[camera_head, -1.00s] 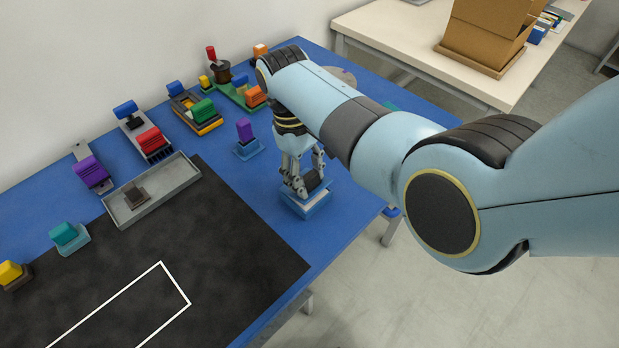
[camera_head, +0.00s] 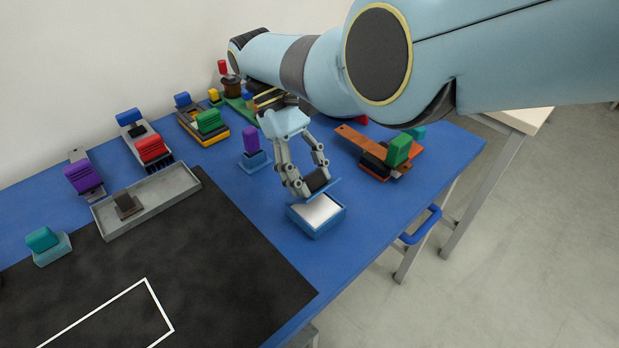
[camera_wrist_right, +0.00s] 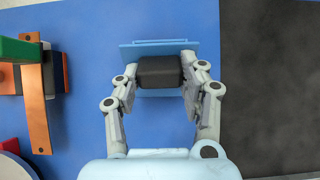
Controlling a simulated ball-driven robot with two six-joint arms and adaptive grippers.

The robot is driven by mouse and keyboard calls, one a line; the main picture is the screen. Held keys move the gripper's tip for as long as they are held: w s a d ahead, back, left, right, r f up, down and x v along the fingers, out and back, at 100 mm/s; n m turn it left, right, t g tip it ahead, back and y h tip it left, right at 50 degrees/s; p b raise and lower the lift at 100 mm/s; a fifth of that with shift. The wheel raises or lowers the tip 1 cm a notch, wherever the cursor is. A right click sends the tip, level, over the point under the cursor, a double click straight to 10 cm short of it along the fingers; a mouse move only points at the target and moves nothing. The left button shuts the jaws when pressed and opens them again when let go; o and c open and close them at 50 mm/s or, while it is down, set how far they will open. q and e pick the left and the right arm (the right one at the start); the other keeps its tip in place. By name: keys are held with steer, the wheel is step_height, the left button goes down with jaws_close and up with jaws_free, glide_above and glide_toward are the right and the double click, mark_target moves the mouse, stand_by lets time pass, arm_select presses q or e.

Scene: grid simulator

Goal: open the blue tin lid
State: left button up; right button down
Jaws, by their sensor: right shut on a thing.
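The blue tin (camera_head: 318,222) stands on the blue table, and its pale inside shows in the head view. Its blue lid (camera_head: 331,187) is raised and tilted above the tin's far side. I cannot tell whether it still touches the tin there. My right gripper (camera_head: 307,184) is shut on the dark knob (camera_head: 317,179) of the lid. In the right wrist view the knob (camera_wrist_right: 160,72) sits between both fingers, with the lid (camera_wrist_right: 128,60) behind it. My left gripper is not in view.
An orange-brown piece with a green block (camera_head: 399,149) lies right of the tin. A purple block on a blue base (camera_head: 251,148) stands to its left. A grey tray (camera_head: 150,207) and a black mat (camera_head: 215,270) lie further left. The table's front edge is close to the tin.

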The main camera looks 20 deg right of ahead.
steer(key=c, duration=0.7)
jaws_free()
